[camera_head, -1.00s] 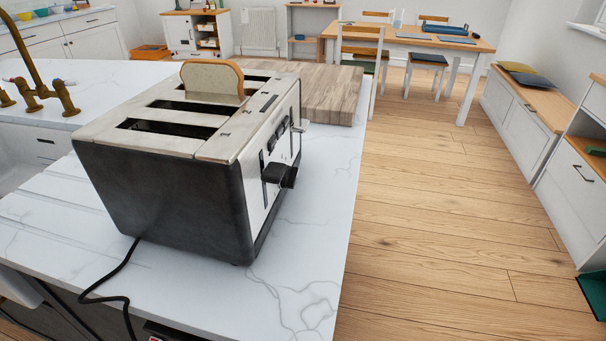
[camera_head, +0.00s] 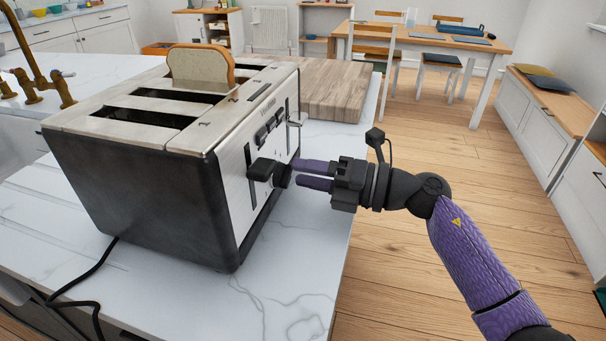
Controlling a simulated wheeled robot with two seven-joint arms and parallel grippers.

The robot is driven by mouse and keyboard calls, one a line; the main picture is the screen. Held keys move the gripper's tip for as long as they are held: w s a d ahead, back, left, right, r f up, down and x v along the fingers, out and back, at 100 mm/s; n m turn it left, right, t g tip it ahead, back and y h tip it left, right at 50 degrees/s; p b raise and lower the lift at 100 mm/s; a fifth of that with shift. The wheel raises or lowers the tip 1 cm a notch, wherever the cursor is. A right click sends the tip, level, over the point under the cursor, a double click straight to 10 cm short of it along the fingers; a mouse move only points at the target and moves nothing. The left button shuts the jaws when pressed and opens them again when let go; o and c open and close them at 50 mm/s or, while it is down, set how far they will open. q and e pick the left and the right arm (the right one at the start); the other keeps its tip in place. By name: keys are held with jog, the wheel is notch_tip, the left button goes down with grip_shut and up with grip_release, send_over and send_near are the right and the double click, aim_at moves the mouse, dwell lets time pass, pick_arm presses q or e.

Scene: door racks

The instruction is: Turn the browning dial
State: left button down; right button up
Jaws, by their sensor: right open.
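The toaster (camera_head: 140,190) stands on the white marble counter, with a steel top and dark side. Its steel front panel faces right. Low on the panel are a black lever (camera_head: 262,169) and, beside it, a round dark knob (camera_head: 282,176) that looks like the browning dial. My right gripper (camera_head: 297,173) reaches in from the right. Its two purple fingers are apart, one above the other, with the tips close to the knob. I cannot tell whether they touch it. A slice of bread (camera_head: 200,68) stands upright in a rear slot. My left gripper is not in view.
A wooden board (camera_head: 335,92) lies behind the toaster. A black cord (camera_head: 85,282) runs from the toaster along the counter. A brass tap (camera_head: 38,85) is at the left. The counter's front right (camera_head: 295,295) is clear, and its right edge drops to the wooden floor.

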jog(key=shift+w+a, duration=0.2)
jog(key=shift+a, duration=0.25)
grip_shut()
